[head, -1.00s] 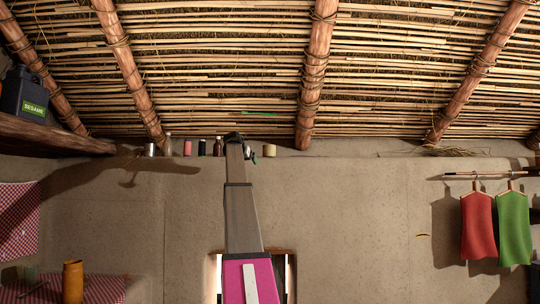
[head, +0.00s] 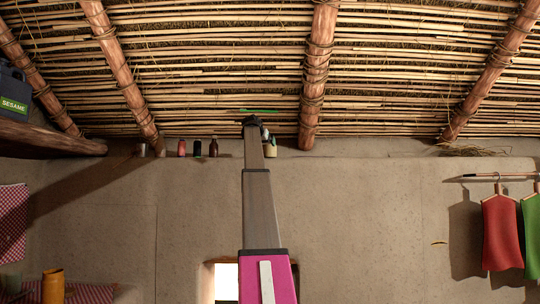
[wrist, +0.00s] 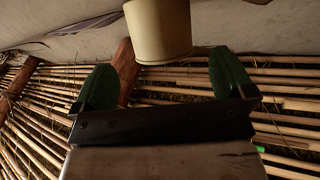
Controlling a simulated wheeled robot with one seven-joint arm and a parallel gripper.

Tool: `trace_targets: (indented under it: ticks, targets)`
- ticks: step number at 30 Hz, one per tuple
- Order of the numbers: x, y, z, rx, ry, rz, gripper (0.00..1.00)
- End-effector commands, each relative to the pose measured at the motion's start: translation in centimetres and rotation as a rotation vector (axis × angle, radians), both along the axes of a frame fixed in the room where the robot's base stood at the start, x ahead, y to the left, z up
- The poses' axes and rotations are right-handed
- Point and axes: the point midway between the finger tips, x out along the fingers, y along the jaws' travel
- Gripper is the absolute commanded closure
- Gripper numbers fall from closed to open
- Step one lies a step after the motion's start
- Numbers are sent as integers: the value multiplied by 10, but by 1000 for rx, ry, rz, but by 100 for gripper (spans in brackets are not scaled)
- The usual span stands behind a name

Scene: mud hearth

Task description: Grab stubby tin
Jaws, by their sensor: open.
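A short cream tin (head: 271,148) stands on the high wall ledge in the head view, just right of the end of my arm. In the wrist view the tin (wrist: 158,32) fills the top middle, its upper part cut off by the frame edge. My gripper (wrist: 163,70) is open and empty, with two green fingers apart. In the head view my gripper (head: 264,133) is small and partly hidden by my arm.
The ledge (head: 350,150) also holds a metal cup (head: 141,150), a red bottle (head: 182,148), a dark bottle (head: 197,148) and a brown bottle (head: 213,148) to the left. The cane ceiling (head: 400,75) and beam (head: 318,70) are close above. Ledge right of the beam looks mostly clear.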

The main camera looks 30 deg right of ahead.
Motion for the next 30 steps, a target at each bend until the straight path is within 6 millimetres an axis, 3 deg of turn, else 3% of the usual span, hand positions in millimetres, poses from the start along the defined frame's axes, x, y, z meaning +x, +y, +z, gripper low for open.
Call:
trace_targets:
  ticks: [19,27,28,30]
  targets:
    - [43,-54,-22,0,0,0,0]
    - [45,-58,-26,-1,-1,1,0]
    - [45,-58,-26,-1,-1,0,3]
    - [45,-58,-26,-1,-1,0,26]
